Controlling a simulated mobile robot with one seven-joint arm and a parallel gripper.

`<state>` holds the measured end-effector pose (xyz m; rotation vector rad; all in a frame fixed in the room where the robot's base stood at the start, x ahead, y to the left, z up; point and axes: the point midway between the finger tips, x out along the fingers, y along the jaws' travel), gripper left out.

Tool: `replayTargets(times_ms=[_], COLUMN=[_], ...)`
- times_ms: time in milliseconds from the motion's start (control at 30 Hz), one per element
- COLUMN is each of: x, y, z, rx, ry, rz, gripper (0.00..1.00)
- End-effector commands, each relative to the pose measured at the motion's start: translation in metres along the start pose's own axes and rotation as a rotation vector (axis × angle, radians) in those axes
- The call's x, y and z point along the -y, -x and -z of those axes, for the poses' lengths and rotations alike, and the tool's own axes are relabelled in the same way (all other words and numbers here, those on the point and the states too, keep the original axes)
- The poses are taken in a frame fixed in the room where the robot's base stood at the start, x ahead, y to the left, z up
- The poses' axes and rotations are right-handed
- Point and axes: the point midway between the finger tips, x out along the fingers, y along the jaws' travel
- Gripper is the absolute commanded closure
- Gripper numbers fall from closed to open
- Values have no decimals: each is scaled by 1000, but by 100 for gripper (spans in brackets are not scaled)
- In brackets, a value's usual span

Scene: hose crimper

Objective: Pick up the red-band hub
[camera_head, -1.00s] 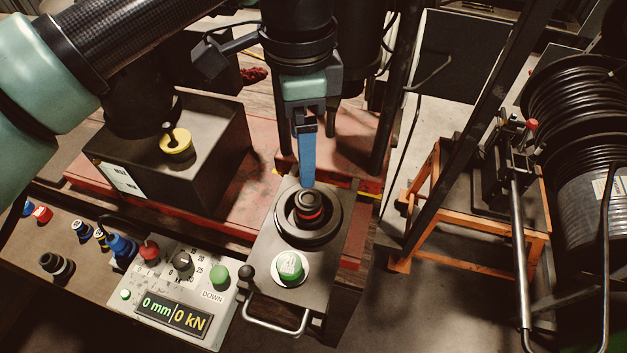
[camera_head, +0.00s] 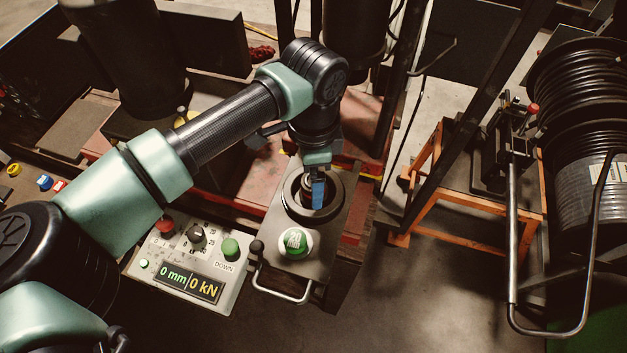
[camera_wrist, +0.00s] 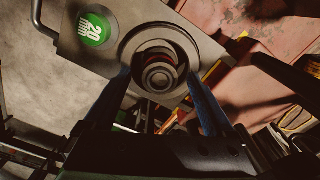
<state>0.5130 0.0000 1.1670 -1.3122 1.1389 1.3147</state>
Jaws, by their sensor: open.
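The red-band hub (camera_wrist: 158,76) is a dark stepped round piece standing inside a dark ring (camera_wrist: 194,41) on a metal plate. A little red shows around it in the wrist view. In the head view the hub (camera_head: 307,184) is mostly hidden by my gripper (camera_head: 318,192). My gripper is open. In the wrist view its two blue fingers lie on either side of the hub, with the hub between their tips. I cannot tell whether either finger touches it.
A green 20 mm disc (camera_head: 296,241) sits on the plate in front of the ring, with a bar handle (camera_head: 283,293) at the plate's front edge. A control panel (camera_head: 192,263) reads 0 mm and 0 kN. Dark press columns (camera_head: 393,110) stand close behind.

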Motion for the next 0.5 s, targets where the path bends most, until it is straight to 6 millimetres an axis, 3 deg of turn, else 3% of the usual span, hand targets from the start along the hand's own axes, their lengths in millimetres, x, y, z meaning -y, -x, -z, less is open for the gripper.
replayTargets(times_ms=[200,500], x=[0,0], y=[-2,-1], z=[0,0], rx=[0,0], ry=[0,0], rz=[1,1], gripper=[11,63])
